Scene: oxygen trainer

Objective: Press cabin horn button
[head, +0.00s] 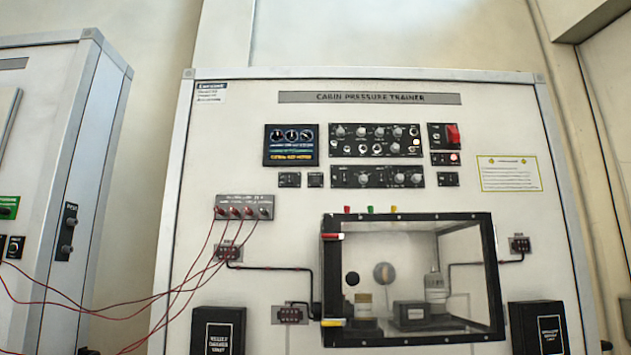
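The upright cabin pressure trainer panel (250,120) faces me, with its title strip (370,98) near the top. I cannot tell which control is the cabin horn button, as the small labels are unreadable. Candidates are two small black modules (289,180) (315,180) under the display, a small module (448,179) at the right, and a red-lit control (454,159) below a red guarded switch (453,134). Black panels with knobs (375,140) (377,177) sit between them. Neither gripper shows in the head view.
A clear-fronted chamber (410,222) with a black frame projects low on the panel. Red leads (190,285) hang from a grey jack strip (245,207) and cross the lower left. Black boxes (218,330) (538,328) stand at the bottom. Another cabinet (45,150) stands left.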

